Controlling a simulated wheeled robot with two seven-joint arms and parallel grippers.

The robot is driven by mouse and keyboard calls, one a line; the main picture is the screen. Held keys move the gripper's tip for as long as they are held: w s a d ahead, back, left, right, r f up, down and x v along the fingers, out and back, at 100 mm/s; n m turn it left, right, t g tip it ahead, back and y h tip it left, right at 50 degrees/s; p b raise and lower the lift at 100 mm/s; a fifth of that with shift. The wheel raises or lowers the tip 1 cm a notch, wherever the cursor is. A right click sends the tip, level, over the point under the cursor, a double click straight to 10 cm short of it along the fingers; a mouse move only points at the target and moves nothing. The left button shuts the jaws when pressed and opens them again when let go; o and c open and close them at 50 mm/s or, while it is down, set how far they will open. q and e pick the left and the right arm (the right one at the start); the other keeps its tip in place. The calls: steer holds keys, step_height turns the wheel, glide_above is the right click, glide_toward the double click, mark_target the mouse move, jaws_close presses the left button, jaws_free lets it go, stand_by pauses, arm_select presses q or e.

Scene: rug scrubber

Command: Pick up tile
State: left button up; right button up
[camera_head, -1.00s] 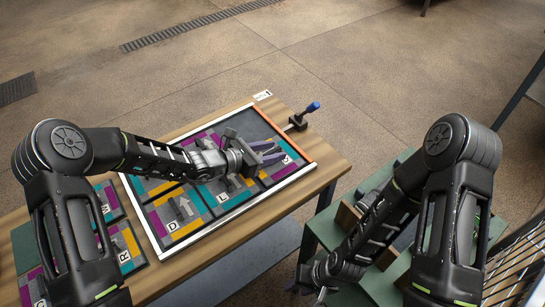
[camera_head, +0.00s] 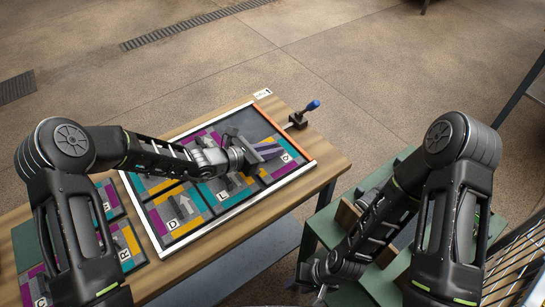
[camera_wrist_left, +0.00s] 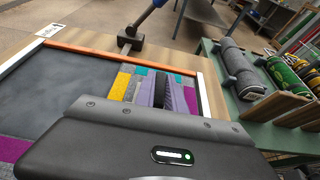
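A framed tray (camera_head: 305,165) on the wooden table holds patterned tiles in purple, teal, yellow and grey. A tile marked D (camera_head: 175,218) and a tile marked L (camera_head: 220,198) lie along its near side; another lettered tile (camera_head: 286,158) is at the right corner. My left gripper (camera_head: 268,152) is low over this right corner tile, its lilac fingers close together and pointing right. In the left wrist view the fingers (camera_wrist_left: 163,95) have a dark ribbed part between them; whether they grip the tile is unclear. My right gripper (camera_head: 318,277) hangs low at the right, its fingers hard to make out.
More patterned tiles (camera_head: 125,245) lie on the table at left. A green rack (camera_wrist_left: 235,90) with rolled rugs (camera_wrist_left: 240,65) stands to the right. A dark bare area (camera_wrist_left: 55,95) lies inside the tray.

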arm_select(q)
jaws_close()
stand_by(0.6)
steer(key=shift+r, duration=0.1)
stand_by(0.4)
step_height(320, 180, up, 10)
steer(key=shift+f, duration=0.1)
stand_by(0.4)
stand_by(0.5)
